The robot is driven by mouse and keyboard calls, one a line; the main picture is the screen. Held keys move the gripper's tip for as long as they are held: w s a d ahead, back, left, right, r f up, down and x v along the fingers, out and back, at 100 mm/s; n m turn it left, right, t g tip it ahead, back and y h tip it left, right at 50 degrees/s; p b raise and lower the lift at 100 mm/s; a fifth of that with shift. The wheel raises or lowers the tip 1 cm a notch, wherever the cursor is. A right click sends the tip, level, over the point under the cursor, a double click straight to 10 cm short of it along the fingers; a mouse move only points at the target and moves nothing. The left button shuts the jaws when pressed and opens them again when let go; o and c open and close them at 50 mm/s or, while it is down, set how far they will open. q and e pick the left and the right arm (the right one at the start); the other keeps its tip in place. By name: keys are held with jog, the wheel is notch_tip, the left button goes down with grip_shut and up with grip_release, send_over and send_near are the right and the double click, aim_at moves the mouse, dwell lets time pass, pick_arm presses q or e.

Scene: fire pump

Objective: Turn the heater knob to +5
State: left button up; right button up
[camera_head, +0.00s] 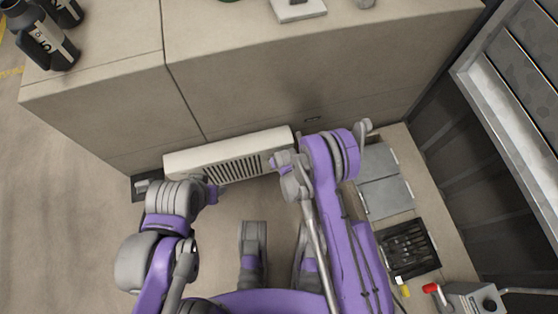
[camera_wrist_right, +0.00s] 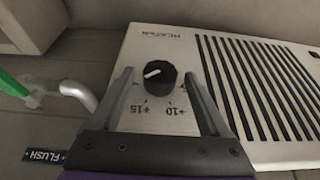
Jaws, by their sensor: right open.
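The heater (camera_head: 222,152) is a pale, long box with a dark slotted grille, low against the beige cabinet in the head view. In the right wrist view its panel (camera_wrist_right: 190,45) appears upside down, with a round black knob (camera_wrist_right: 160,77) beside the grille. The knob has a white pointer mark directed left in that view. The labels +10 and +15 show below the knob; +5 cannot be read. My right gripper (camera_wrist_right: 158,73) is open, with one finger on each side of the knob; contact cannot be told. My left gripper (camera_head: 212,193) is left of it, its fingers unclear.
A green handle (camera_wrist_right: 12,86) on a grey bent pipe (camera_wrist_right: 80,92) and a FLUSH label (camera_wrist_right: 44,156) lie left in the wrist view. Grey cases (camera_head: 385,195), a black tool tray (camera_head: 408,248) and a red-knobbed box (camera_head: 468,297) are at the right. Dark bottles (camera_head: 40,35) stand upper left.

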grip_shut()
dwell(0.3)
jog(key=shift+a, duration=0.1)
jog(key=h, duration=0.1)
jog(key=h+b, duration=0.1)
jog(key=shift+s+a+f+n+t+h, duration=0.1)
jog(key=shift+a+n+t+h, duration=0.2)
jog(key=shift+t+h, duration=0.1)
jog(key=shift+s+a+f+n+t+h+b, duration=0.1)
jog(key=shift+n+t+h+b, duration=0.5)
jog(key=shift+h, duration=1)
